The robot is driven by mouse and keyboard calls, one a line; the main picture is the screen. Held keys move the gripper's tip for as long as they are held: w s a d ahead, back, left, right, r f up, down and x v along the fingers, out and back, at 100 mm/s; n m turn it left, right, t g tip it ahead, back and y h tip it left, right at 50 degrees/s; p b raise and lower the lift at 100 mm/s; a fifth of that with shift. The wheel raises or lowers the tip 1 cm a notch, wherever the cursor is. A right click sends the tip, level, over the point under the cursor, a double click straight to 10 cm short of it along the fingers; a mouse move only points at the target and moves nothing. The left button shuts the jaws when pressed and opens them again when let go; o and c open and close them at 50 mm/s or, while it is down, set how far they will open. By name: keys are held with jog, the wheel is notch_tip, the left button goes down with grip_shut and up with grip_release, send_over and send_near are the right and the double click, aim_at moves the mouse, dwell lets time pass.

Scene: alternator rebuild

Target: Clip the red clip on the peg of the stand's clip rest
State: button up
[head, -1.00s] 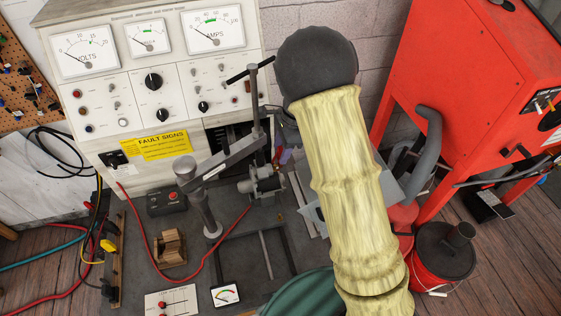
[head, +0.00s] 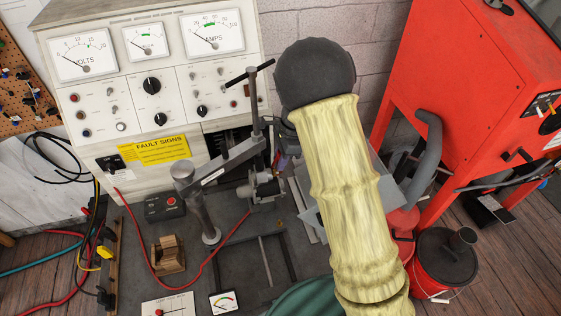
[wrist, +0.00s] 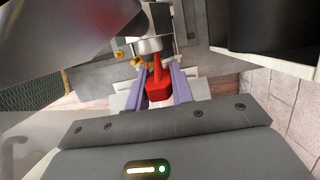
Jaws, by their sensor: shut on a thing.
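My gripper (wrist: 157,86) is shut on the red clip (wrist: 158,91), which sits between its two purple fingers in the wrist view. The clip's narrow end points up the picture, close to a grey metal cylinder (wrist: 149,46); I cannot tell whether they touch. In the head view my own arm hides most of my gripper and the clip. The stand (head: 199,210), with a grey post, a slanted arm and a T-handle, is left of my arm. I cannot make out the clip rest's peg for certain in either view.
An alternator (head: 264,188) sits on the bench beside the stand. A red cable (head: 152,262) loops over the bench front. A tester panel (head: 100,100) with meters stands behind. A red cabinet (head: 455,60) and a red bucket (head: 432,277) are at the right.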

aim_at(279, 152)
jog(key=shift+s+r, duration=0.1)
jog(key=shift+r, duration=0.25)
notch_tip(279, 152, up, 2)
jog(key=p, duration=0.3)
jog(key=shift+a+r, duration=0.15)
jog(key=shift+r, duration=0.1)
jog(key=shift+s+r+p, duration=0.1)
jog(key=shift+r+p, duration=0.45)
jog(key=shift+r, duration=0.05)
jog(key=shift+f, duration=0.15)
